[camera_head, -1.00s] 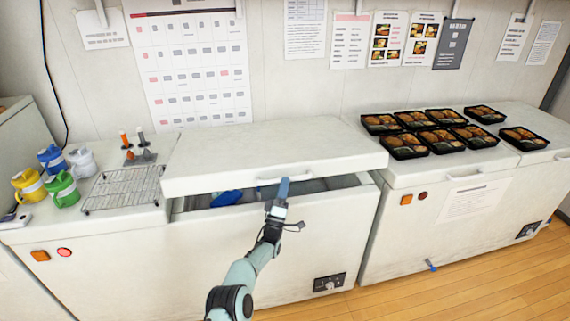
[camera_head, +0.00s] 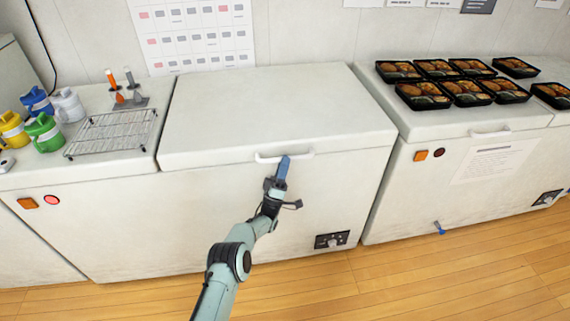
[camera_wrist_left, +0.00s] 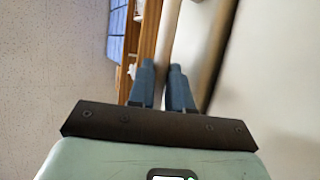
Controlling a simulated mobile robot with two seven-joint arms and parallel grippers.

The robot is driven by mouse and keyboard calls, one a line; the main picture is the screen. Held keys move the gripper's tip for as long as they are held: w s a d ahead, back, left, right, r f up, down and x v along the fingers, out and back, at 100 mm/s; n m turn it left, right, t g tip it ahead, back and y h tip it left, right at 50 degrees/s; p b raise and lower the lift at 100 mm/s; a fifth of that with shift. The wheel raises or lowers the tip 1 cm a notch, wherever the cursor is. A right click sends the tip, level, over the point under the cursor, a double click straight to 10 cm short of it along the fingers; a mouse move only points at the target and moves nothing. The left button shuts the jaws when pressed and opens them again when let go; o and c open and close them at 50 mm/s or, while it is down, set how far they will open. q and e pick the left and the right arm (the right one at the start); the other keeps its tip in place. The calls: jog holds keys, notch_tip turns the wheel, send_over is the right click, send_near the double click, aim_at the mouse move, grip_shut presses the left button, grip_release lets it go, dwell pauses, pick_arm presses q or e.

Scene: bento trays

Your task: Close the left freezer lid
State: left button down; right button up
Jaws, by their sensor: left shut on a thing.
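The left freezer (camera_head: 180,215) is white, and its lid (camera_head: 270,110) lies flat on the body with no open gap visible at the front. A white handle (camera_head: 300,154) sits on the lid's front edge. My left gripper (camera_head: 285,160) is at this handle, its blue fingers shut on it. The left wrist view shows the two blue-grey fingers of my left gripper (camera_wrist_left: 163,80) close together, with the handle hard to make out there. The inside of the freezer is hidden under the lid. My right gripper is not in view.
The right freezer (camera_head: 445,125) is shut and carries several black bento trays (camera_head: 470,92). A wire rack (camera_head: 112,134) and several coloured jugs (camera_head: 43,133) stand on the left counter.

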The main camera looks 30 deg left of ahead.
pick_arm(q)
jog(key=shift+w+a+f+n+y, duration=0.1)
jog(key=shift+a+f+n+y, duration=0.2)
jog(key=shift+f, duration=0.25)
jog(key=c, duration=1.5)
grip_release()
jog(key=shift+o, duration=0.8)
jog(key=shift+w+f, duration=0.1)
jog(key=shift+f, duration=0.05)
jog(key=v, duration=1.3)
jog(key=shift+s+r, duration=0.25)
jog(key=shift+d, duration=0.1)
